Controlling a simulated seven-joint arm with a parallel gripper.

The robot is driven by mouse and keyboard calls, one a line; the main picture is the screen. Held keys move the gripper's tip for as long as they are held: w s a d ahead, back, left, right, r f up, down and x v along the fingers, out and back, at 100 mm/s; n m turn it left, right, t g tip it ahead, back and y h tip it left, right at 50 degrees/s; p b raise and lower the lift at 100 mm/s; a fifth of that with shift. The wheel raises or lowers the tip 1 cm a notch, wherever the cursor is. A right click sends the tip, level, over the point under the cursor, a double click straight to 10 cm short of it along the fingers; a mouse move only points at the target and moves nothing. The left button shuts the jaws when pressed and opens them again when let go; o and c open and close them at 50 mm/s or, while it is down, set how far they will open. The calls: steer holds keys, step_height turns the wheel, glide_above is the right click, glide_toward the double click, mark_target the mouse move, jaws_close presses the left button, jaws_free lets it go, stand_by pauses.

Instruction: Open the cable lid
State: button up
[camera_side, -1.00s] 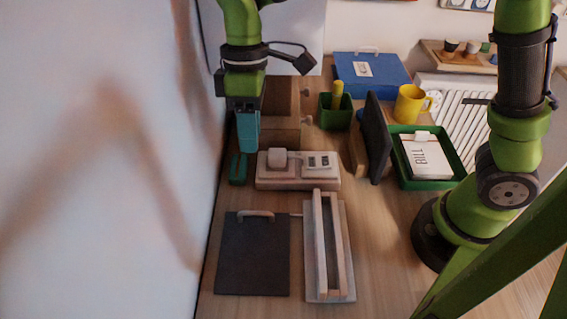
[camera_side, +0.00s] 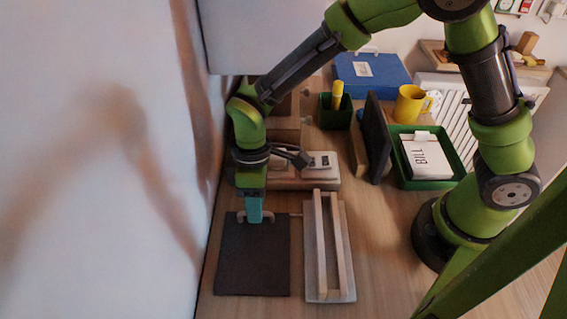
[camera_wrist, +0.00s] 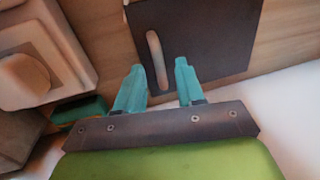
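The cable lid, a dark flat panel (camera_side: 253,268), lies shut on the desk at the front left, with a pale bar handle (camera_side: 241,216) near its far edge. The lid also shows in the wrist view (camera_wrist: 205,35), with the handle (camera_wrist: 156,60) ahead of my fingers. My gripper (camera_side: 254,219) points down at the handle and partly hides it in the side view. In the wrist view my gripper (camera_wrist: 159,68) is open, with its two teal fingertips on either side of the handle's near end. I cannot tell whether they touch it.
A dark upright screen (camera_side: 377,138), a green tray (camera_side: 455,180) and a yellow mug (camera_side: 408,105) stand further right. A white wall is close on the left.

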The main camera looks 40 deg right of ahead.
steer(key=shift+f, duration=0.2)
jaws_close()
stand_by(1.4)
